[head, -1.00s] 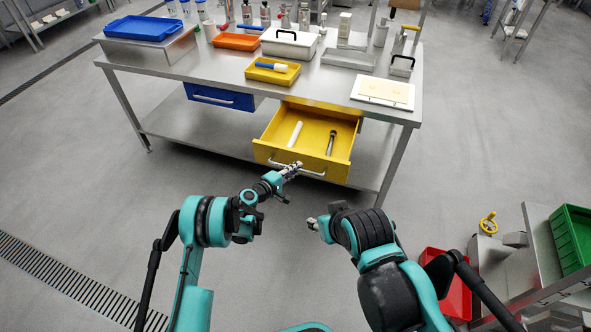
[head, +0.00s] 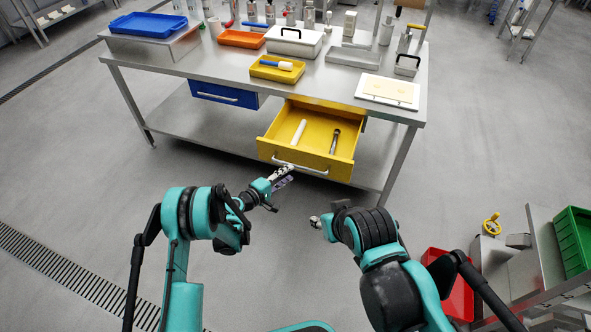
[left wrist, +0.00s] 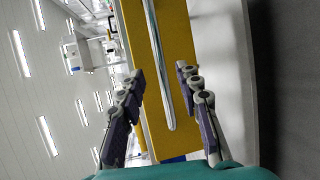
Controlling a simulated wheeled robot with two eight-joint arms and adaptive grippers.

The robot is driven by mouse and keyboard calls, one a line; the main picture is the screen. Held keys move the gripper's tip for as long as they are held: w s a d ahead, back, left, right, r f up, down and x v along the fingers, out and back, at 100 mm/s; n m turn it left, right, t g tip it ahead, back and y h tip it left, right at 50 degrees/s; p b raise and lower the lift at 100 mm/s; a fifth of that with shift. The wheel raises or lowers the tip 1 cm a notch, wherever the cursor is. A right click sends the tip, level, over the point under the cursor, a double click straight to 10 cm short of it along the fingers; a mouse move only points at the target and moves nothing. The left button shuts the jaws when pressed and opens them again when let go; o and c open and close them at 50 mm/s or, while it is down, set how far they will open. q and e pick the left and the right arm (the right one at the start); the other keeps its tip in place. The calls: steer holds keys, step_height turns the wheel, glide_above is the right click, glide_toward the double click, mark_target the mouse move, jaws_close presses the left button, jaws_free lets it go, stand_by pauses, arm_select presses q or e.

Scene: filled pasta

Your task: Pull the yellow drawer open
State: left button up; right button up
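The yellow drawer (head: 330,168) stands pulled out from under the steel table, with a white rod (head: 298,131) and a dark-handled tool (head: 334,141) inside. Its pale bar handle (head: 313,172) runs along the front. My left gripper (head: 287,171) is at the left part of this handle. In the left wrist view the fingers of my left gripper (left wrist: 159,74) are apart, one on each side of the handle (left wrist: 158,60), with gaps to it, facing the yellow front (left wrist: 184,35). My right gripper (head: 317,221) is low, away from the drawer; its fingers are too small to read.
A closed blue drawer (head: 223,95) is left of the yellow one. The steel table top (head: 215,62) carries trays, a white case (head: 294,41) and bottles. A red bin (head: 447,290) and a green crate (head: 575,240) are at the right. Floor before the table is clear.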

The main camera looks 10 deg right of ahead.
arm_select(q)
steer(key=v, duration=0.5)
steer(key=shift+w, duration=0.1)
stand_by(0.3)
steer(key=s+a+r+m+g+y, duration=0.1)
steer(key=s+a+r+m+y, duration=0.2)
steer(key=a+r, duration=0.5)
steer(key=s+a+r+m+y, duration=0.1)
steer(key=s+a+r+y, duration=0.25)
steer(key=r, duration=0.75)
steer(key=s+a+r+m+y, duration=0.1)
steer(key=s+a+y, duration=0.2)
steer(key=s+a, duration=0.5)
steer(key=s+a+r+m+y, duration=0.1)
steer(key=s+a+y, duration=0.3)
steer(key=s+a, duration=0.5)
steer(key=s+m, duration=0.1)
steer(key=s, duration=0.6)
steer(key=shift+r+g, duration=0.2)
steer(key=shift+g, duration=0.1)
